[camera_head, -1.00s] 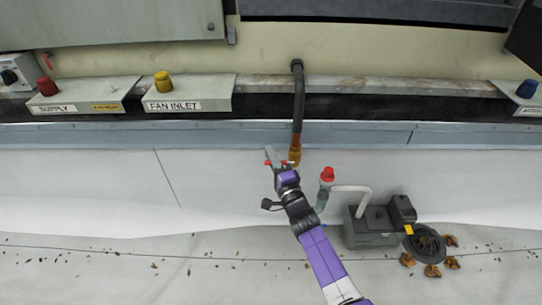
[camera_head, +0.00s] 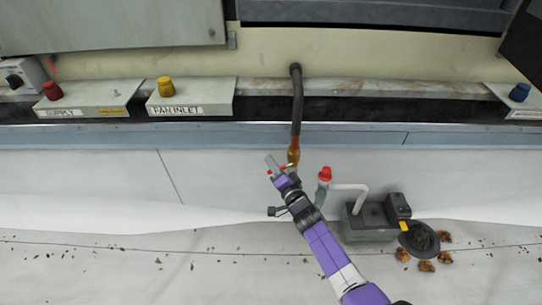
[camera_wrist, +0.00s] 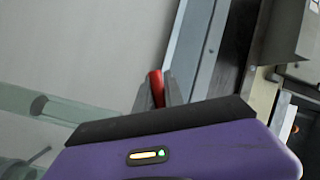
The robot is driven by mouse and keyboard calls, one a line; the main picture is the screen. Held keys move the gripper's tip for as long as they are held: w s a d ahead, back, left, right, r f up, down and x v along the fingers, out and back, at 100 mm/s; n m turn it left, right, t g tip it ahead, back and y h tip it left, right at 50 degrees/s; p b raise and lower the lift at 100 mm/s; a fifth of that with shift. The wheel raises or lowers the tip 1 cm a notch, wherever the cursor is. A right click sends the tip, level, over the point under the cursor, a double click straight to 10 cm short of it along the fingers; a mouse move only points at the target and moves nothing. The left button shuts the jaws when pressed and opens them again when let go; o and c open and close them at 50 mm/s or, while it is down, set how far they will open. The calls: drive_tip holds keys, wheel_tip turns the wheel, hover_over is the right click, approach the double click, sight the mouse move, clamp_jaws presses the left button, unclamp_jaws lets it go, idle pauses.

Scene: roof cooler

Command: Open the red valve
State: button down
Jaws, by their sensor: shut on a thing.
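My gripper (camera_head: 278,174) is by a short grey pipe piece (camera_head: 272,160), below the orange end of a hanging dark hose. In the wrist view my gripper (camera_wrist: 155,98) is shut on a small red piece (camera_wrist: 155,86) that shows between its fingers. It looks like the red valve's handle, but most of it is hidden. In the head view only small red bits show by the fingertips. A separate red cap (camera_head: 325,173) tops a grey upright pipe just to the right.
The dark hose (camera_head: 297,105) hangs close above my gripper. A grey pump box (camera_head: 370,222) with a white pipe stands to the right. Red (camera_head: 52,91), yellow (camera_head: 166,86) and blue (camera_head: 520,92) knobs sit on the back ledge.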

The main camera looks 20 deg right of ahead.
drive_tip(key=shift+s+d+f+n+g+h+p, duration=0.15)
drive_tip(key=shift+d+f+n+g+p, duration=0.15)
drive_tip(key=shift+f+n+p, duration=0.25)
drive_tip(key=shift+s+d+f+n+g+h+p, duration=0.1)
drive_tip(key=shift+d+f+n+g+h+p, duration=0.2)
drive_tip(key=shift+n, duration=0.5)
drive_tip(key=shift+s+d+f+n+g+h+p, duration=0.1)
drive_tip(key=shift+d+f+n+g+p, duration=0.2)
drive_tip(key=shift+d+f+n+p, duration=0.25)
drive_tip(key=shift+a, duration=0.15)
drive_tip(key=c, duration=1.4)
unclamp_jaws()
drive_tip(key=shift+c, duration=0.2)
